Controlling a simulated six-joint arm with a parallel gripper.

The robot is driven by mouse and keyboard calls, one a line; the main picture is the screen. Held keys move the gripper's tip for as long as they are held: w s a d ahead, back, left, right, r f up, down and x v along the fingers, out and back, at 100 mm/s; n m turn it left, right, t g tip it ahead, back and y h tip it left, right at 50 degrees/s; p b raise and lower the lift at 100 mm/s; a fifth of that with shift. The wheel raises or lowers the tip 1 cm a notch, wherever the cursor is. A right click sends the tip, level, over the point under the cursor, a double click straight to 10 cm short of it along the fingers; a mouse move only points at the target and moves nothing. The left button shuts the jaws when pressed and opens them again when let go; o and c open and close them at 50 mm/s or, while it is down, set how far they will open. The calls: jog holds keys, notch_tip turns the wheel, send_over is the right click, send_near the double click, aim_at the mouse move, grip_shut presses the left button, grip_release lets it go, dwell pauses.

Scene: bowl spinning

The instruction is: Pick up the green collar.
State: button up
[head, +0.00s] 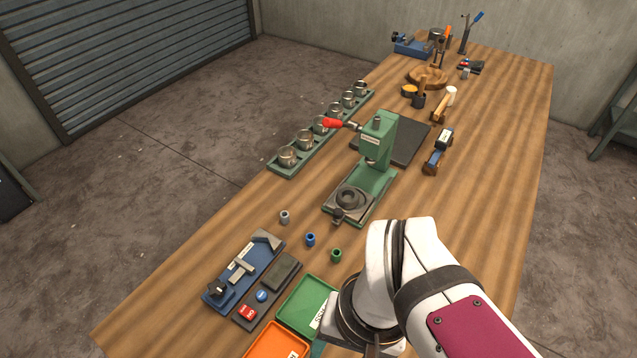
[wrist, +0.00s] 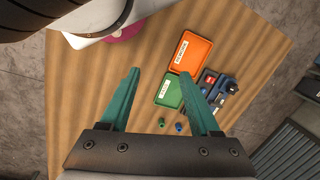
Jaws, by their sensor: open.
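The green collar (head: 336,255) stands on the wooden table, right of a blue collar (head: 310,239) and a grey collar (head: 285,216). In the wrist view the green collar (wrist: 161,122) is small and lies between the fingers in the picture, with the blue collar (wrist: 179,127) just right of it. My gripper (wrist: 163,82) has two teal fingers spread wide with nothing between them, well above the table. In the head view my white arm covers the lower right, and the fingers are mostly hidden behind it.
A green tray (head: 303,301) and an orange tray (head: 275,341) lie near the collars. A blue fixture (head: 243,268) and a dark button box (head: 268,287) stand left of them. A green press (head: 368,170) stands behind, beside a rack of metal cups (head: 277,168). Bare table surrounds the collars.

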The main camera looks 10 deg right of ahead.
jog(key=w+d+r+m, duration=0.1)
jog(key=w+d+m, duration=0.2)
jog(key=w+m, duration=0.75)
jog(key=m+h, duration=0.2)
jog(key=m, duration=0.5)
send_over(336, 253)
notch_tip(336, 253, down, 5)
jog(key=shift+m, duration=0.25)
notch_tip(336, 253, down, 17)
jog(key=shift+r, duration=0.2)
grip_shut()
